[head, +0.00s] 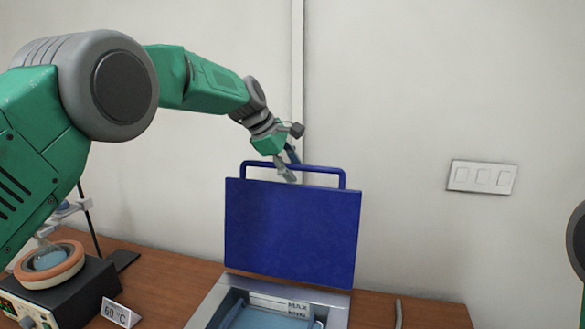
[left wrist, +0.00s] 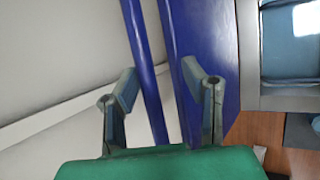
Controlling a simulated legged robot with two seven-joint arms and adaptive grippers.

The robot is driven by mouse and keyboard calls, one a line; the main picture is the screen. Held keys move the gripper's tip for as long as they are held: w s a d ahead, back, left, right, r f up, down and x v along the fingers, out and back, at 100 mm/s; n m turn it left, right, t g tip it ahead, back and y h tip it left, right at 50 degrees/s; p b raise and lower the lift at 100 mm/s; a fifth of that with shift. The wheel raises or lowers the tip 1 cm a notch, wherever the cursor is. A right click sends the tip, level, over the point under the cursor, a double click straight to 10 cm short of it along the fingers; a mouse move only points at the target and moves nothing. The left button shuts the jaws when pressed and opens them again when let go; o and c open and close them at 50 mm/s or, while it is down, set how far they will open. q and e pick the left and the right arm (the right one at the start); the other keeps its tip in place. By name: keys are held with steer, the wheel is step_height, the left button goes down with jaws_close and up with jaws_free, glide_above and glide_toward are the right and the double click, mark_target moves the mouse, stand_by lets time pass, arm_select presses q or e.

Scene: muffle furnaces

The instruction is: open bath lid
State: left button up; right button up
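The blue bath lid (head: 292,232) stands upright at the back of the metal bath (head: 215,303), which is open at the top with bluish water inside. The lid's blue bar handle (head: 252,164) is on its top edge. My left gripper (head: 291,167) is at the handle, one finger in front and one behind. In the left wrist view, the handle (left wrist: 146,75) passes between the spread fingers of the left gripper (left wrist: 160,84), with gaps beside it. The lid (left wrist: 205,35) also shows there. My right gripper is not in view.
A hot-plate device (head: 75,290) with a round orange-rimmed bath stands at the left, near a small "60 °C" sign (head: 120,312). A wall switch panel (head: 482,177) is at the right. The wall is close behind the lid. Bare wooden table (head: 435,314) shows right of the bath.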

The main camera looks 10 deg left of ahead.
arm_select(q)
steer(key=shift+s+a+f, duration=0.1)
steer(key=shift+a, duration=0.05)
steer(key=shift+a, duration=0.1)
steer(key=v, duration=1.1)
steer(key=shift+r, duration=0.35)
steer(key=shift+s+a+f, duration=0.1)
steer(key=shift+a, duration=0.05)
